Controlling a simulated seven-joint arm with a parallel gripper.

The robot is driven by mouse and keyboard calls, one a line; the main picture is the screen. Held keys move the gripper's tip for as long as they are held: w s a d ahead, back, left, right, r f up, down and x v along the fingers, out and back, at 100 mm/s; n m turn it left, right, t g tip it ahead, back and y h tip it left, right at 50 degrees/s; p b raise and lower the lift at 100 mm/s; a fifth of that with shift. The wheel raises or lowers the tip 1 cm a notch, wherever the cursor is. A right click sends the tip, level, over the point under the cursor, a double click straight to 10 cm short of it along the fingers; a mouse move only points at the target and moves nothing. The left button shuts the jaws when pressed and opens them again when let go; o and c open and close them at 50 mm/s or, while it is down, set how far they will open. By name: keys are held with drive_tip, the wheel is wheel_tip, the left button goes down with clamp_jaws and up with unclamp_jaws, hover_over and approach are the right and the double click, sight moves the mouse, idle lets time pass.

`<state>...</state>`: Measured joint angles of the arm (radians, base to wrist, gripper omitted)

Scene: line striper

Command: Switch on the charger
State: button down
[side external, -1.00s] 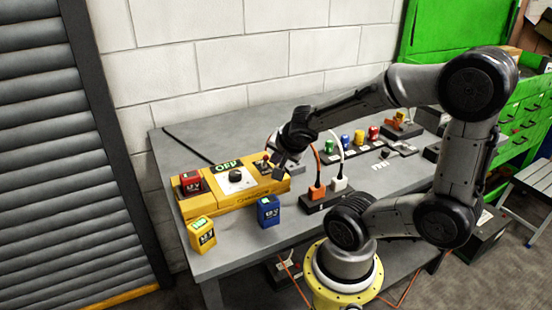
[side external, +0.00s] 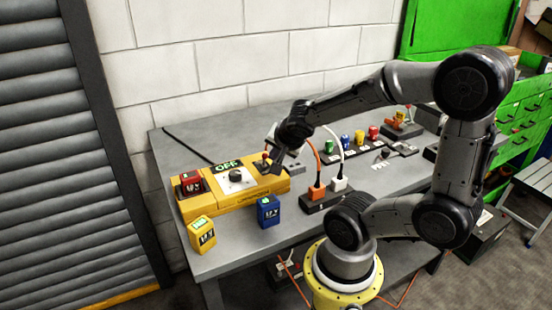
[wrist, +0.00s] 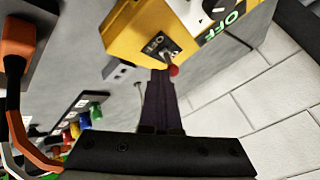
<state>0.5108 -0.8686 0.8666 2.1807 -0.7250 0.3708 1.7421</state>
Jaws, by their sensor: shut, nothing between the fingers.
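The charger (side external: 222,196) is a yellow box on the bench at left, with a dial and a display (side external: 228,165) reading OFF. Its toggle switch has a red ball tip (wrist: 174,70) and stands at the charger's right end, on a plate marked ON and OFF. My gripper (side external: 268,170) is shut and empty, over the right end of the charger. In the wrist view its fingers (wrist: 160,74) end right beside the red tip. I cannot tell whether they touch it.
A red battery (side external: 191,184) sits on the charger's left end. A yellow battery (side external: 201,234) and a blue battery (side external: 268,211) stand in front of it. A power strip (side external: 325,194) with orange and white plugs is to the right. Behind it is a row of coloured pieces (side external: 359,138).

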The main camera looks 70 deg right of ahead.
drive_tip(key=shift+w+d+r, duration=0.5)
drive_tip(key=shift+w+d, duration=0.1)
drive_tip(key=shift+w, duration=0.05)
drive_tip(key=shift+w+d+r+g+y, duration=0.15)
drive_tip(key=shift+w+d+g+y, duration=0.35)
drive_tip(key=shift+g+y, duration=0.3)
drive_tip(key=shift+r, duration=0.2)
drive_tip(key=shift+r, duration=0.65)
drive_tip(key=shift+s, duration=0.15)
wheel_tip(320, 180, up, 12)
drive_tip(key=s, duration=0.1)
drive_tip(key=shift+s, duration=0.35)
drive_tip(key=shift+d, duration=0.1)
